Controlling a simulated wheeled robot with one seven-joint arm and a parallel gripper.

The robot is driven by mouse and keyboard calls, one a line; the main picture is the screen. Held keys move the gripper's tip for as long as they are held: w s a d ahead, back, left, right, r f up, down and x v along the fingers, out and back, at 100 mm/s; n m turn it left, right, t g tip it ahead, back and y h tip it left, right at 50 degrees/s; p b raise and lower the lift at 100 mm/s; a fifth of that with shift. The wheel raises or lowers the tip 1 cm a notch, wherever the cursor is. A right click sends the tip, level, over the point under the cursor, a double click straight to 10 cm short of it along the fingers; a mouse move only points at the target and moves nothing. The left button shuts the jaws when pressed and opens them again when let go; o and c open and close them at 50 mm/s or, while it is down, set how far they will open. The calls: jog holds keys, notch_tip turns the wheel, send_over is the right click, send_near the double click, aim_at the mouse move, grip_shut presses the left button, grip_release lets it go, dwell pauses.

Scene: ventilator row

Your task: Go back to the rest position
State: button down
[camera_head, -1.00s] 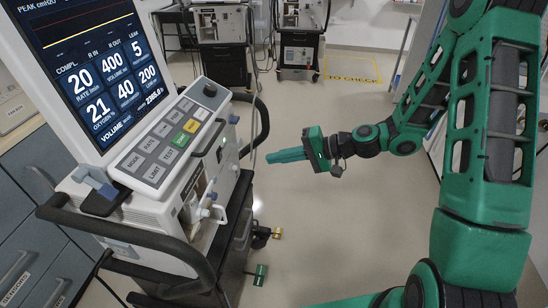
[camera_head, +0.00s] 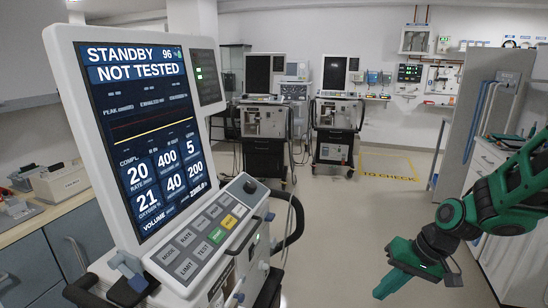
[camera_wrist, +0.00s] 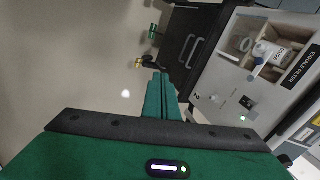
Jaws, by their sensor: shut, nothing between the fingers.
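My gripper (camera_head: 384,291) is at the lower right of the head view, folded on my green arm and pointing down and left over open floor. Its green fingers also show in the wrist view (camera_wrist: 161,78), closed together and empty. The ventilator (camera_head: 215,225) stands at the left of the head view, apart from my gripper. Its screen (camera_head: 140,120) reads "STANDBY" and "NOT TESTED".
Two more ventilators (camera_head: 263,125) (camera_head: 336,120) stand at the back. A yellow "TO CHECK" floor mark (camera_head: 388,177) lies right of them. A counter (camera_head: 30,215) runs along the left. A grey cabinet (camera_head: 480,170) stands at the right. The middle floor is clear.

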jog(key=s+d+r+m+h, duration=0.1)
jog(key=s+d+r, duration=0.2)
jog(key=s, duration=0.4)
jog(key=s+d+r+m+g+h, duration=0.1)
jog(key=s+d+r+m, duration=0.1)
jog(key=s+d, duration=0.4)
jog(key=s+d+r+m+g+h, duration=0.1)
jog(key=s+d+r+h, duration=0.1)
jog(key=s+d+r, duration=0.2)
jog(key=s+d, duration=0.1)
jog(key=s, duration=0.2)
jog(key=shift+s+r+m, duration=0.3)
jog(key=shift+s, duration=0.05)
jog(key=shift+w+f, duration=0.25)
jog(key=shift+w, duration=0.4)
jog(key=c, duration=2.5)
grip_release()
